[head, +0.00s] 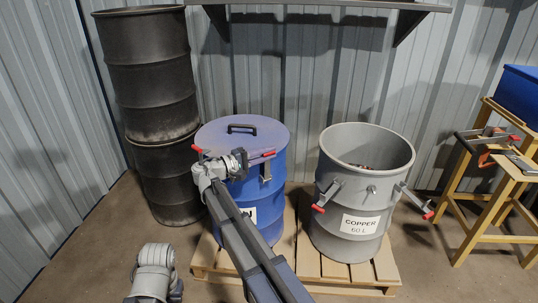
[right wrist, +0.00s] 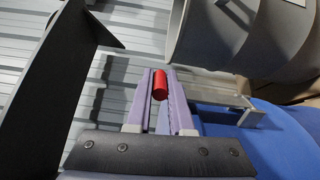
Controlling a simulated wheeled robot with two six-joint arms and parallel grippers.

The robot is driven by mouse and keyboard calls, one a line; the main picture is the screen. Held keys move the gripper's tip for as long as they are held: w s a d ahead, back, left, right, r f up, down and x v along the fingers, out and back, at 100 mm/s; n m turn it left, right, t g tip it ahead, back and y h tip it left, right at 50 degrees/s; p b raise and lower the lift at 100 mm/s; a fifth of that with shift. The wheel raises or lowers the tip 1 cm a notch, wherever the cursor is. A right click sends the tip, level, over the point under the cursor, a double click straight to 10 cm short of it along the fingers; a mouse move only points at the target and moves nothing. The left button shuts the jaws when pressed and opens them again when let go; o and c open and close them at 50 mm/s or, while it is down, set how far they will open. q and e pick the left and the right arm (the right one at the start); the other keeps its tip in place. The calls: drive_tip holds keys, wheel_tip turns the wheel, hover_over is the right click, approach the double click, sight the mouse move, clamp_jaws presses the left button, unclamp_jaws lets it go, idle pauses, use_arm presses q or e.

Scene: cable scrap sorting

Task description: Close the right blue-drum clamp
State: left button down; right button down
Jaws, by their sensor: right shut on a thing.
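The blue drum (head: 280,197) stands on a pallet with its blue lid (head: 245,131) on top. Its right clamp (head: 265,171) is at the drum's right front side, with a red-ended lever (head: 269,154). My right gripper (head: 258,157) reaches across the front of the lid. In the right wrist view its two fingers are shut on the red lever end (right wrist: 160,84). The fingers hide part of the lever, so I cannot tell its exact angle. A second red clamp handle (head: 197,149) shows at the drum's left. My left gripper does not show.
A grey drum labelled COPPER (head: 361,190) stands close to the right, its red-ended levers sticking out. Two stacked black drums (head: 153,85) stand at the left. A wall shelf (head: 320,4) is above. A yellow stand (head: 490,215) is at the far right. Both front drums share a wooden pallet (head: 330,268).

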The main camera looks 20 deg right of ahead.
drive_tip(key=shift+w, duration=0.2)
drive_tip(key=c, duration=0.8)
unclamp_jaws()
drive_tip(key=shift+a, duration=0.1)
drive_tip(key=a, duration=0.7)
drive_tip(key=shift+s+a, duration=0.3)
drive_tip(key=shift+s, duration=0.15)
